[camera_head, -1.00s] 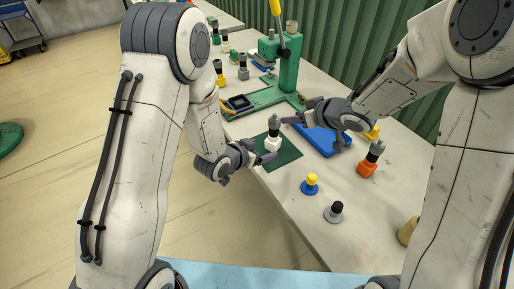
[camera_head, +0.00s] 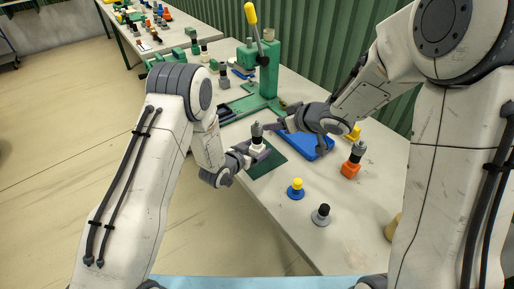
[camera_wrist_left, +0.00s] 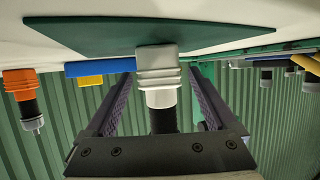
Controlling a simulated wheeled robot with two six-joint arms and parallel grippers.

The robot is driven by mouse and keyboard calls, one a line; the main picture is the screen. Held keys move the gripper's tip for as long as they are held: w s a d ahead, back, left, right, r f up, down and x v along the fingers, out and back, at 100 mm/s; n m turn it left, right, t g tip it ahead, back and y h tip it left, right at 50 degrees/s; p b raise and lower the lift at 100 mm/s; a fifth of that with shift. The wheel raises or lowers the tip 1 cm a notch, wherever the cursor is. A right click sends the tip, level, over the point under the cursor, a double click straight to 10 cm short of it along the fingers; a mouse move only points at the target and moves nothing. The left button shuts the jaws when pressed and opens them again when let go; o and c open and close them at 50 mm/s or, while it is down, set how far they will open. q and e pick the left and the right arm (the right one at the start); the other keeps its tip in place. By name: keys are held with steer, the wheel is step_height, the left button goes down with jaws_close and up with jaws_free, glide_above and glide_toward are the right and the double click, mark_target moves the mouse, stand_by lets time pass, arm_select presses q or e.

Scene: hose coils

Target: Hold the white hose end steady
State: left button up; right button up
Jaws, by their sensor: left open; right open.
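The white hose end (camera_head: 257,149) stands upright on a dark green mat (camera_head: 268,165), with a black and grey part (camera_head: 257,131) on it. My left gripper (camera_head: 249,154) is open at the hose end, low over the mat. In the left wrist view, which looks inverted, the white hose end (camera_wrist_left: 160,75) lies between the two separated fingers of the left gripper (camera_wrist_left: 160,88), with gaps on both sides.
A blue tray (camera_head: 312,150) lies right of the mat. A green press (camera_head: 262,75) stands behind. An orange-based fitting (camera_head: 351,164), a blue-and-yellow one (camera_head: 296,189) and a grey-and-black one (camera_head: 321,214) stand to the right and front. The table's left edge is close to my left gripper.

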arm_select(q)
steer(key=shift+w+d+f, duration=0.25)
steer(key=shift+w+d, duration=0.05)
steer(key=shift+w, duration=0.1)
jaws_close()
stand_by(0.8)
